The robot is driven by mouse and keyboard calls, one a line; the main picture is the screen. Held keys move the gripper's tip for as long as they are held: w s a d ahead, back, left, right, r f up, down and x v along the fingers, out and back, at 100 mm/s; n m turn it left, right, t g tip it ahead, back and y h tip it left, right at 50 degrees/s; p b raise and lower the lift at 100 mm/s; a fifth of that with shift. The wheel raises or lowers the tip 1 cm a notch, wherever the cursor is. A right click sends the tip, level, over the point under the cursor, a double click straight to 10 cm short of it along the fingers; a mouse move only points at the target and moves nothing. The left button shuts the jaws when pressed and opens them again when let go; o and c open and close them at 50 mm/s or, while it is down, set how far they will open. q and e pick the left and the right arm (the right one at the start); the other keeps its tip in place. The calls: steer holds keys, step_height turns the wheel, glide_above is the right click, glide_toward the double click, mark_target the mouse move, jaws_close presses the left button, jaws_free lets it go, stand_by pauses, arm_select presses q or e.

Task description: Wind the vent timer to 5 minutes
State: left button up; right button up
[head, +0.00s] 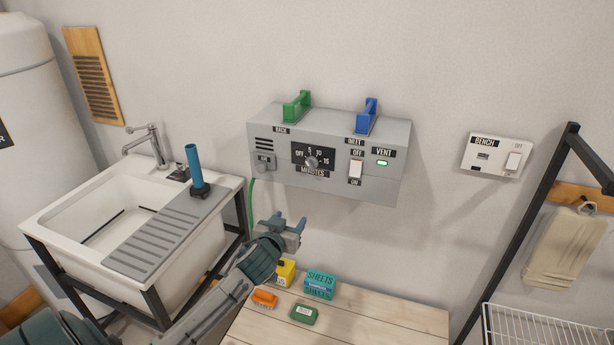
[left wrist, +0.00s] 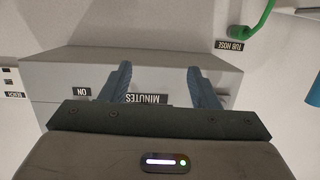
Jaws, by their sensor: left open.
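The vent timer is a black dial plate (head: 328,154) with a grey knob (head: 311,163) on the front of a grey wall box (head: 380,185). The plate is marked OFF, 5, 10 and 15, with MINUTES below; the knob's exact setting is too small to tell. My left gripper (head: 292,226) is open and empty, below and in front of the box, apart from the knob. In the left wrist view, upside down, its two blue fingers (left wrist: 160,88) stand either side of the MINUTES label (left wrist: 147,98); the knob is hidden there. My right gripper is not in view.
A white inlet rocker switch (head: 355,169) and a lit green vent lamp (head: 382,163) sit right of the dial. Green (head: 297,106) and blue (head: 367,115) handles stand on top. Below, a wooden bench (head: 380,322) holds small boxes and a brush. A sink (head: 75,215) is left.

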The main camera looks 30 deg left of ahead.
arm_select(q)
steer(key=t, duration=0.2)
glide_toward(309, 166)
steer(key=s, duration=0.2)
steer(key=p+x, duration=0.2)
steer(key=x, duration=0.3)
steer(key=p+x, duration=0.2)
steer(key=x, duration=0.3)
steer(key=shift+w+d, duration=0.2)
steer(key=c, duration=1)
